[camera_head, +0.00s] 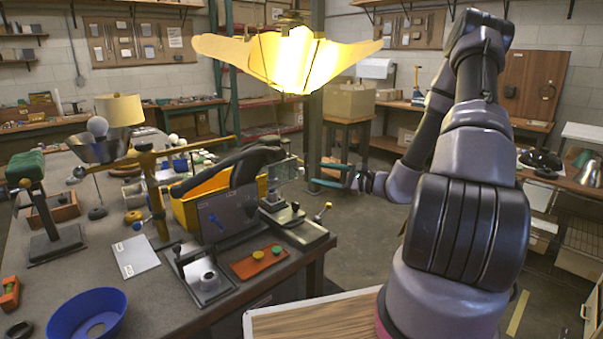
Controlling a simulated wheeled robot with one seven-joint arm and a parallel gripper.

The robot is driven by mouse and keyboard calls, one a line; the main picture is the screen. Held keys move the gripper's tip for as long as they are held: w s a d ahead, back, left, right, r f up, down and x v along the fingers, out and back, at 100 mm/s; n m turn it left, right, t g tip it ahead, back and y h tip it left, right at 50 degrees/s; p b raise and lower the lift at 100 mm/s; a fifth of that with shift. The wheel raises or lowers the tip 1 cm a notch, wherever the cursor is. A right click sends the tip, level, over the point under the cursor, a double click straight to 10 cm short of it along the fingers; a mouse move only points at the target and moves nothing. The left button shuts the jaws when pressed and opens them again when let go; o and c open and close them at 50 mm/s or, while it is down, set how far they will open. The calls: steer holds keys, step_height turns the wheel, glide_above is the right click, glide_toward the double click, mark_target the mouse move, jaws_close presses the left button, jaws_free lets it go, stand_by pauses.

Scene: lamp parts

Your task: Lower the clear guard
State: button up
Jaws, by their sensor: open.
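A clear guard (284,170) shows as a small see-through panel at the right side of the bench. It stands raised above a dark metal fixture (300,232) near the bench's right edge. My gripper (320,174) is to the right of the guard at about the same height in the picture. Its teal-edged fingers are spread, point left toward the guard and hold nothing. A gap shows between the fingertips and the guard, though depth is hard to judge.
A yellow bin (190,207) and a dark upright panel (226,213) stand left of the fixture. A yellow-knobbed lever (323,212) rises at its right. An orange tray (260,262) lies in front. A lit lamp shade (290,55) hangs above. Open floor lies right of the bench.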

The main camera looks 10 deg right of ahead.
mark_target(302, 172)
steer(key=w+a, duration=0.1)
steer(key=w, duration=0.2)
steer(key=w+a+f+m+t, duration=0.1)
steer(key=w+a, duration=0.1)
steer(key=w, duration=0.1)
steer(key=w+a+f+m+h, duration=0.1)
steer(key=w, duration=0.2)
steer(key=shift+w+a+f+t, duration=0.2)
steer(key=shift+a+f+t, duration=0.05)
steer(key=shift+a+t, duration=0.15)
jaws_close()
stand_by(1.2)
